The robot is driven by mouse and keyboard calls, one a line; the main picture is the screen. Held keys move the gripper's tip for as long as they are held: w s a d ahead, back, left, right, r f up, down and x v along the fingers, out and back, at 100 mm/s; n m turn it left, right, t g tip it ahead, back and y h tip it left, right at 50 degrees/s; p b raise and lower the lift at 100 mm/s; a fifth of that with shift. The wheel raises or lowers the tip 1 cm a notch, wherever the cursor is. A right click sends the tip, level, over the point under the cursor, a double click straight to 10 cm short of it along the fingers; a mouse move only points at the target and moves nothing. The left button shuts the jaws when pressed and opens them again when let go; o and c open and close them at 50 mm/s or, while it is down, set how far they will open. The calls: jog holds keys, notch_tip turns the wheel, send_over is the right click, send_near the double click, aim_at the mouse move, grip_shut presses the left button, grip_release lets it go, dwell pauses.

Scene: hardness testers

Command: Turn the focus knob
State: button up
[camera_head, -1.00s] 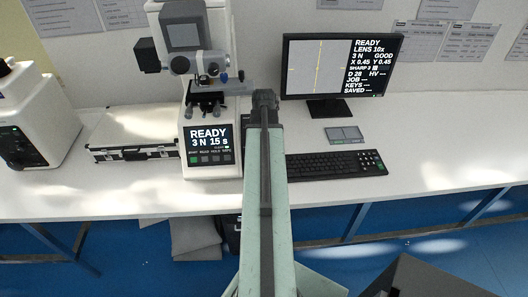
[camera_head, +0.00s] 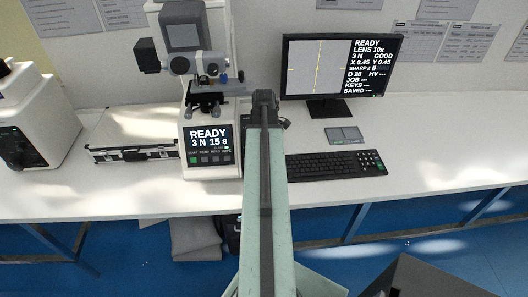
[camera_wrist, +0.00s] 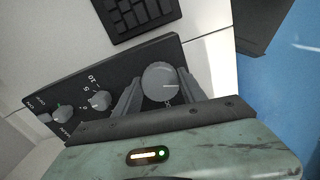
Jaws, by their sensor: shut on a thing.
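The focus knob (camera_wrist: 160,82) is a large round grey knob at the end of a dark control panel (camera_wrist: 128,72) in the wrist view. Its label is mostly hidden. My gripper (camera_wrist: 164,92) has one finger on each side of the knob and is shut on it. In the head view my gripper (camera_head: 265,98) is over the bench just right of the white hardness tester (camera_head: 208,120), and my arm hides the knob. The monitor (camera_head: 340,66) shows READY, LENS 10x, GOOD and a SHARP line, with a yellow vertical line in its picture.
Two smaller knobs, one (camera_wrist: 101,100) beside a 0-5-10 scale and one (camera_wrist: 64,114) further left, sit on the same panel. A keyboard (camera_head: 335,165) lies right of my arm, with a small grey pad (camera_head: 344,135) behind it. A case (camera_head: 133,152) stands left of the tester.

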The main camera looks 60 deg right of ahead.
jog(key=shift+n, duration=0.5)
jog(key=o, duration=1.4)
jog(key=shift+c, duration=0.2)
jog(key=shift+r, duration=0.15)
notch_tip(320, 180, up, 8)
jog(key=p, duration=0.8)
jog(key=shift+f, duration=0.25)
